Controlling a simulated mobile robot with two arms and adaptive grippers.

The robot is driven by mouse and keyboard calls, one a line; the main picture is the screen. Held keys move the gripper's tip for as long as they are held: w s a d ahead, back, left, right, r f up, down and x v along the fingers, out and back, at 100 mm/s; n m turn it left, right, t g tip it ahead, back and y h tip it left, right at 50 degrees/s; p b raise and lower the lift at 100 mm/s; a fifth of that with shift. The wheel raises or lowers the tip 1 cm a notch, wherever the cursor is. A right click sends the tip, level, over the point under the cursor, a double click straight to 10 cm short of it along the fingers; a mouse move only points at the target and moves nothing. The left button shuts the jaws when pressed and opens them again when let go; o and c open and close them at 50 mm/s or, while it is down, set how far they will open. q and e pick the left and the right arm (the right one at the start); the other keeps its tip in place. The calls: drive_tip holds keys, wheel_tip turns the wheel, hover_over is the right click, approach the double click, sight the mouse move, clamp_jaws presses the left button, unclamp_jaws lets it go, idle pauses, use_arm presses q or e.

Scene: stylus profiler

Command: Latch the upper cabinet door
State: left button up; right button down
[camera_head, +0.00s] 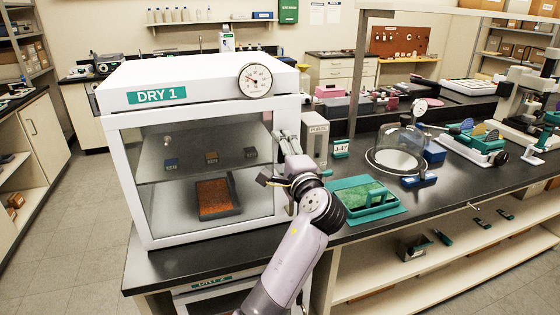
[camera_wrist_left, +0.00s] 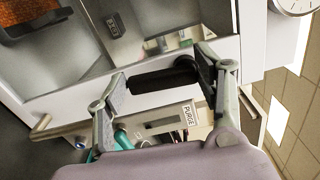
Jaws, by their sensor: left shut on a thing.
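The upper white cabinet (camera_head: 120,118), labelled DRY 1, stands on the dark bench at the left. Its glass front door (camera_head: 152,235) has a white frame and looks close to flush with the cabinet; whether it is fully seated I cannot tell. My left gripper (camera_head: 283,140) is at the right edge of the door. In the left wrist view, a black latch handle (camera_wrist_left: 165,77) lies across between the two fingers of my left gripper (camera_wrist_left: 160,88), and the gripper is shut on it. In the head view my gripper hides the handle. My right gripper is not in view.
A round gauge (camera_head: 255,81) sits at the cabinet's top right corner. A PURGE box (camera_head: 317,140) stands just right of my gripper. A green tray (camera_head: 365,198) and a glass dome (camera_head: 398,150) are farther right on the bench. A lower DRY 2 cabinet (camera_head: 205,283) shows below.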

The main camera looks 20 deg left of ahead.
use_arm(q)
drive_tip(key=shift+d+f+n+b, duration=0.1)
drive_tip(key=shift+f+n+b, duration=0.05)
drive_tip(key=shift+n+b, duration=0.3)
drive_tip(key=shift+w, duration=0.1)
drive_tip(key=o, duration=1.1)
drive_tip(key=shift+o, duration=0.2)
